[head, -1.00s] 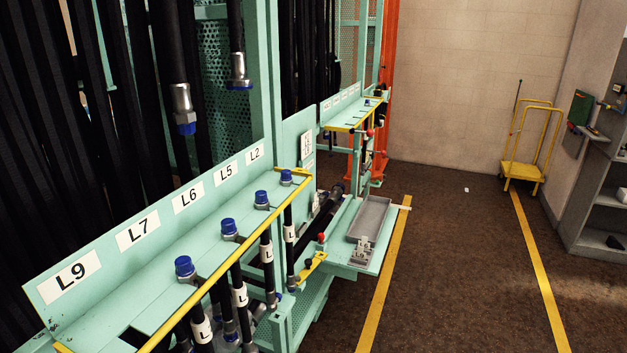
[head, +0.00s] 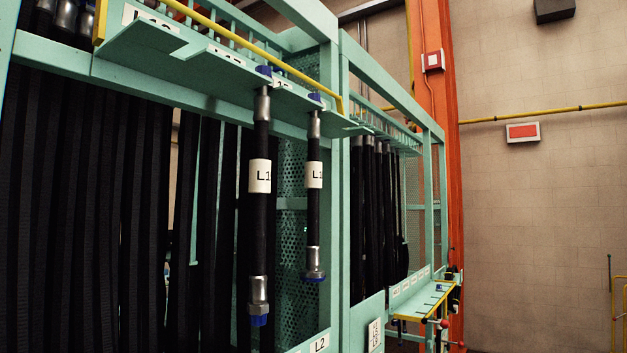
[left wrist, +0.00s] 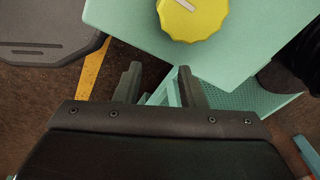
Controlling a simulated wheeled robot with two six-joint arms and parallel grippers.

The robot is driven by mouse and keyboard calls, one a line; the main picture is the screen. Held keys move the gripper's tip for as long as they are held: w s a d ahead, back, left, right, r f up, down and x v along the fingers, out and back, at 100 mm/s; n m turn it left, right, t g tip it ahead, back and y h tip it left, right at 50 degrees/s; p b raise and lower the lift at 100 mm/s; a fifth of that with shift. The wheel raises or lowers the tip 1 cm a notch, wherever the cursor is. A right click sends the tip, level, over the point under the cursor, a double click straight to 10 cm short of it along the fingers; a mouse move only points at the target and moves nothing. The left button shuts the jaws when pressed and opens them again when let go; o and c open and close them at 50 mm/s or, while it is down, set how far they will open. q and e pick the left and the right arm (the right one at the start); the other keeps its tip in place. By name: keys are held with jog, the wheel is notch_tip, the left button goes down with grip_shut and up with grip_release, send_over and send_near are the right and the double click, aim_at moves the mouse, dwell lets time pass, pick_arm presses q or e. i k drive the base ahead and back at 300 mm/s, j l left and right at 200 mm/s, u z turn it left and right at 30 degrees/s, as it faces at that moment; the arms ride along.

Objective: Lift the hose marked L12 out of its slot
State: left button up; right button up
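Two short black hoses hang from slots in the upper teal shelf (head: 175,62) in the head view. The left hose (head: 260,220) and the right hose (head: 313,220) each have a blue cap on top, metal end fittings and a white label. Both labels begin with "L1", but the rest is turned out of sight, so I cannot tell which is L12. My left gripper (left wrist: 159,82) shows only in the left wrist view. Its two dark fingers are apart with nothing between them, beside a teal panel. My right gripper is in neither view.
A yellow knob (left wrist: 187,18) sits on the teal panel (left wrist: 125,20) just ahead of my left gripper. A yellow rail (head: 250,60) runs along the upper shelf. Many long black hoses (head: 80,200) hang behind at left. An orange post (head: 435,130) stands beyond the rack.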

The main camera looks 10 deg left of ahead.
aim_at(312, 174)
jog(key=l+u, duration=0.8)
jog(key=k+l+u, duration=0.2)
jog(key=l+u, duration=0.25)
